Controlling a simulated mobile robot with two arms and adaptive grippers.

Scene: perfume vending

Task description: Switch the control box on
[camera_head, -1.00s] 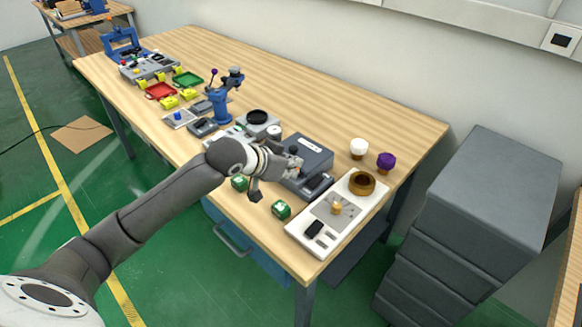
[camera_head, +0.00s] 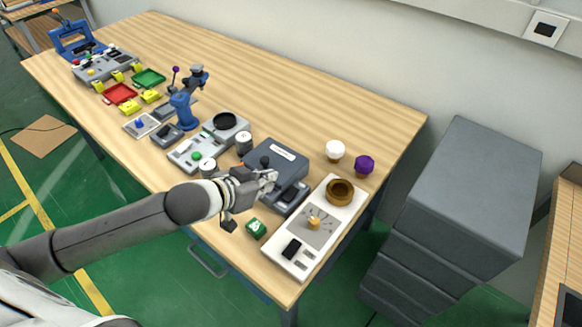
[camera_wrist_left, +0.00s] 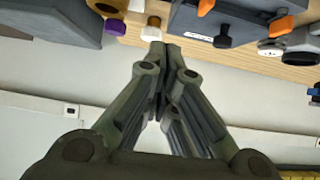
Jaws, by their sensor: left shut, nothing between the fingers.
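A dark grey-blue box (camera_head: 277,158) with a white label and a black knob (camera_head: 265,161) stands near the front right of the wooden table. I cannot tell for sure whether it is the control box; a grey panel with coloured buttons (camera_head: 105,66) also stands at the far left end. My left gripper (camera_head: 270,181) is over the front of the grey-blue box, and I cannot tell if it touches. In the left wrist view the gripper (camera_wrist_left: 160,50) is shut and empty, with the labelled box (camera_wrist_left: 192,22) and its black knob (camera_wrist_left: 222,40) to the upper right. My right gripper is not in view.
A white tray (camera_head: 328,195) with a brown ring (camera_head: 340,191) lies right of the box. White (camera_head: 334,150) and purple (camera_head: 364,165) knobbed pieces stand behind it. A green cube (camera_head: 256,228) sits in front. A blue stand (camera_head: 183,108) is further left. The table's back strip is clear.

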